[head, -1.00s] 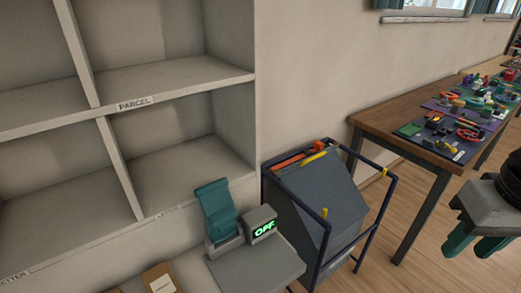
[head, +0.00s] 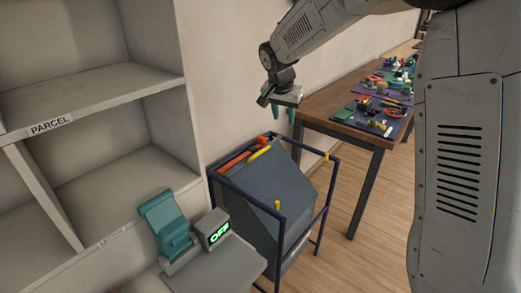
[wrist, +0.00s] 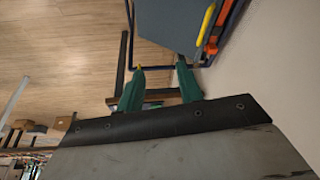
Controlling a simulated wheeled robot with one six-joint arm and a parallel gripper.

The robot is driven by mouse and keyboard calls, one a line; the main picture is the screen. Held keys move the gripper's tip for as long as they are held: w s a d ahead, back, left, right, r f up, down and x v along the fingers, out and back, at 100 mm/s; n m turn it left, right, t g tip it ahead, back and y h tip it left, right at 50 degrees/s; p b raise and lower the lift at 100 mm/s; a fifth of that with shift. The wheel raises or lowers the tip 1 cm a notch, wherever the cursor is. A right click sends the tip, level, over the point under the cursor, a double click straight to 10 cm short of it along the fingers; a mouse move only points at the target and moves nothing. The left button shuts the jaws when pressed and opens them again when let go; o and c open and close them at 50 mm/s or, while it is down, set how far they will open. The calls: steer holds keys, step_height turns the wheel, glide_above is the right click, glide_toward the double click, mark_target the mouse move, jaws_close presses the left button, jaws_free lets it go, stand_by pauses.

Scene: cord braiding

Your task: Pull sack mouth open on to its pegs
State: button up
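The grey sack (head: 265,195) hangs in a dark blue tubular frame (head: 329,205) beside the shelf unit. Its top slants, and an orange-red bar (head: 240,158) and a yellow bar (head: 259,153) lie along its far edge. Yellow pegs show on the frame's near corner (head: 277,205) and right corner (head: 326,156). My gripper (head: 284,112) is above and behind the sack, fingers pointing down, apart from it. In the wrist view its green fingers (wrist: 159,82) are spread with nothing between them. The sack (wrist: 178,22), yellow bar (wrist: 206,28) and orange-red bar (wrist: 217,30) show beyond the fingertips.
A pigeonhole shelf (head: 110,90) marked PARCEL stands at left. A teal device (head: 164,222) and a display reading OFF (head: 213,230) sit on a ledge in front of it. A wooden table (head: 345,127) with tools stands behind right. Floor at right is open.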

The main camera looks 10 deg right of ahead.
steer(key=w+a+f+m, duration=0.1)
steer(key=w+a+f, duration=0.1)
steer(key=w+f, duration=0.65)
steer(key=m+t, duration=0.1)
steer(key=m, duration=0.1)
glide_toward(261, 151)
steer(key=x, duration=0.8)
jaws_close()
